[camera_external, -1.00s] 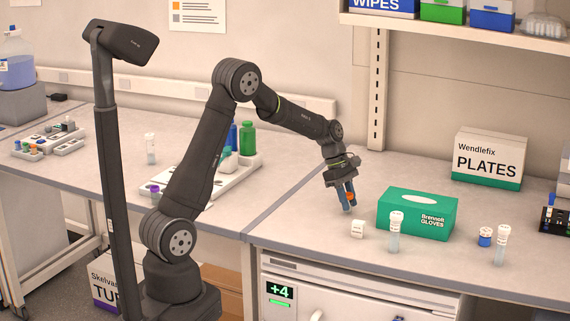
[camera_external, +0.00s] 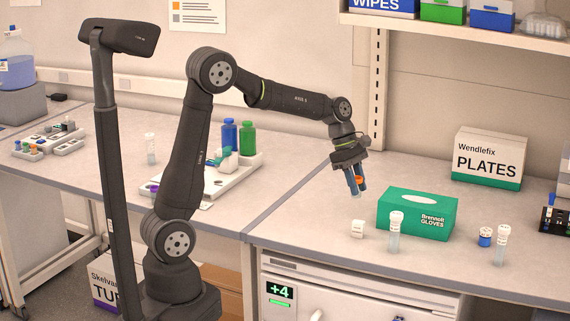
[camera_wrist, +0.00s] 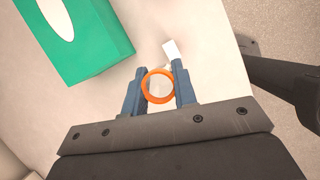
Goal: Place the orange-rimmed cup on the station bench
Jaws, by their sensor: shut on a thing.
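The orange-rimmed cup (camera_wrist: 147,91) is between the two blue fingers of my gripper (camera_wrist: 158,90) in the wrist view, its round orange rim facing the camera. In the external view my gripper (camera_external: 356,186) is shut on the cup, and a bit of its orange rim (camera_external: 359,179) shows between the fingers. The gripper points down and holds the cup above the right-hand bench (camera_external: 300,226), left of the green glove box. The lower part of the cup is mostly hidden by the fingers.
The green glove box (camera_external: 417,213) stands close to the right of my gripper, with a small white block (camera_external: 357,229) in front. Capped tubes (camera_external: 395,232) stand nearer the bench's front edge.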

